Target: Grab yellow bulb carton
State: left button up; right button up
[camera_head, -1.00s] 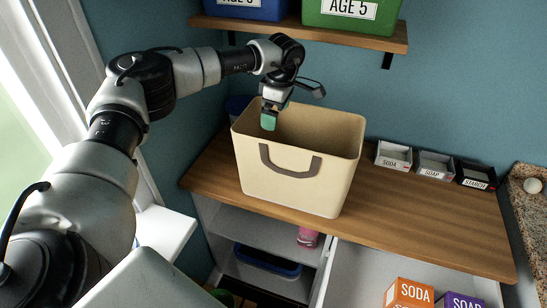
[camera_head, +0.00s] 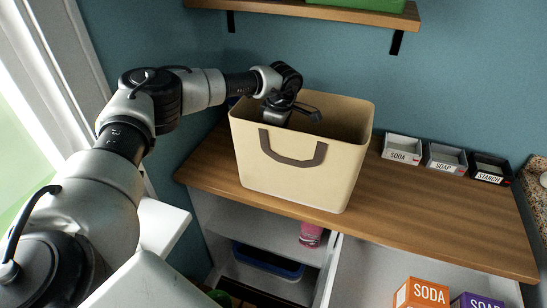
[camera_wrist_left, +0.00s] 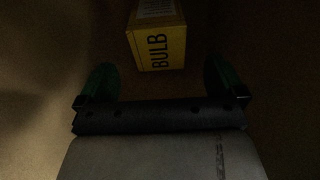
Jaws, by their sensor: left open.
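The yellow bulb carton (camera_wrist_left: 158,42) shows in the left wrist view, marked "BULB", inside the dim tan bin. It lies just beyond and between the two green fingertips of my left gripper (camera_wrist_left: 162,80), which is open and empty. In the head view my left arm reaches down into the tan bin (camera_head: 300,165) with its dark handle. The fingers and the carton are hidden there by the bin's wall. My right gripper is not in view.
The bin stands on a wooden counter (camera_head: 430,220). Small trays labelled soda (camera_head: 402,148), soap (camera_head: 445,158) and starch (camera_head: 491,168) stand along the wall. A shelf (camera_head: 310,14) hangs above. An open drawer below holds an orange soda box (camera_head: 424,294) and a purple box (camera_head: 480,302).

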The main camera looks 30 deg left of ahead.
pick_arm(q)
jog(key=f+p, duration=0.1)
jog(key=f, duration=0.3)
jog(key=f+p, duration=0.1)
jog(key=shift+a+f+p, duration=0.3)
jog(key=shift+f, duration=0.35)
jog(key=c, duration=1)
